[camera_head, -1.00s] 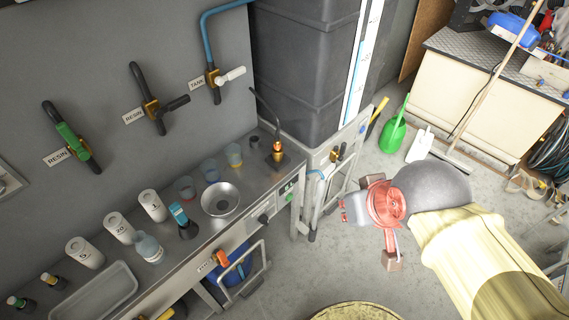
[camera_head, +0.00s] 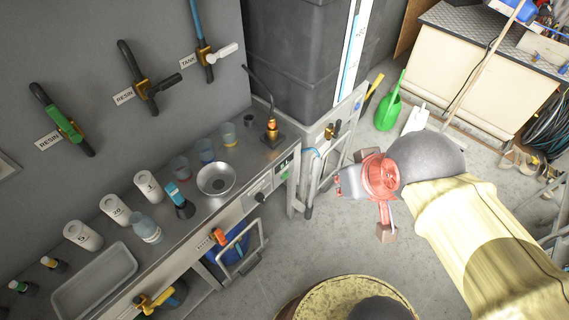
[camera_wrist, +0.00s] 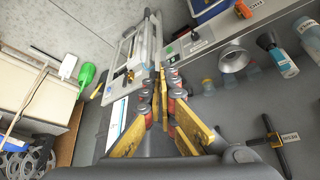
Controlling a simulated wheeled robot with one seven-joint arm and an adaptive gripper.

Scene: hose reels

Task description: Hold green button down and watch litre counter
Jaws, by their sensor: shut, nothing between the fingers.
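The green button (camera_head: 284,177) is a small spot on the front panel at the right end of the steel bench. A small dark display (camera_head: 285,164), apparently the litre counter, sits just above it; its digits are too small to read. In the wrist view the green button (camera_wrist: 170,50) shows beyond my fingers, on the panel's edge. My gripper (camera_head: 340,186) is to the right of the panel in the head view, with a visible gap between them. In the wrist view its yellow fingers (camera_wrist: 163,82) are closed together and empty.
A steel bowl (camera_head: 216,179), cups and white canisters (camera_head: 116,210) stand on the bench (camera_head: 205,228). A folded metal frame (camera_head: 318,178) stands between the panel and my gripper in the head view. A green watering can (camera_head: 388,112) stands on the floor (camera_head: 325,245).

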